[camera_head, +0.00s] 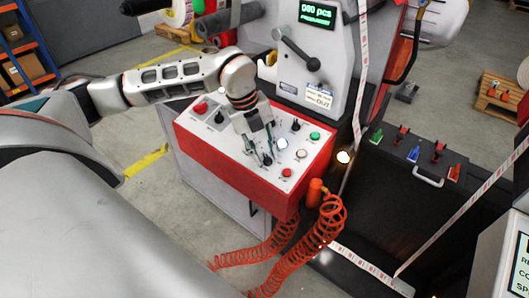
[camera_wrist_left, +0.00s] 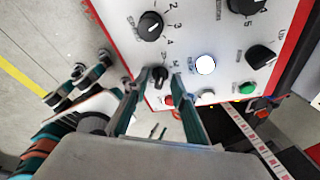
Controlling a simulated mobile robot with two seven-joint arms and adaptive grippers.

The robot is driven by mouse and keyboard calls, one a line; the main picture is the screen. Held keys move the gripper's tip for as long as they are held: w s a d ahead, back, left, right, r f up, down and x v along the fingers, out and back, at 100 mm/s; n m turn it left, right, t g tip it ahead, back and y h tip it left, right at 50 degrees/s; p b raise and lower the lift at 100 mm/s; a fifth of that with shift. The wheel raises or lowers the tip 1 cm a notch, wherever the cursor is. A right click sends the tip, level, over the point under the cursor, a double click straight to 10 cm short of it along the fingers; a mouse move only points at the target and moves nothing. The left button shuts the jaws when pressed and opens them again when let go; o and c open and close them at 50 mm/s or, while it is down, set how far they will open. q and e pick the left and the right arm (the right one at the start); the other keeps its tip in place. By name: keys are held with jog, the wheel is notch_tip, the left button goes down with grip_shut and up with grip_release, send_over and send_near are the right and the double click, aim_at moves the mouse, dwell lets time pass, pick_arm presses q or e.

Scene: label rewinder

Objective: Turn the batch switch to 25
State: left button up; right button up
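The control box (camera_head: 310,172) has a white sloped panel and red sides. My left gripper (camera_head: 258,152) is over its front part, pointing down. In the left wrist view the left gripper (camera_wrist_left: 154,82) is open, with its fingers on either side of a small black switch (camera_wrist_left: 160,76); I cannot tell whether they touch it. A black knob (camera_wrist_left: 150,26) with numbers 2, 3, 4 is beyond it. Another knob (camera_wrist_left: 262,57) sits to the right. I cannot read which is the batch switch. My right gripper (camera_wrist_left: 78,80) shows small, with fingers apart.
A lit white button (camera_wrist_left: 204,64), a green button (camera_wrist_left: 247,88) and a red button (camera_wrist_left: 168,100) are close by. A red emergency stop (camera_head: 200,107) is at the panel's left. An orange coiled cable (camera_head: 318,235) hangs in front. A lever (camera_head: 298,52) and display (camera_head: 317,14) stand behind.

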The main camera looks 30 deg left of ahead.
pick_arm(q)
jog(key=v, duration=1.2)
dwell(0.4)
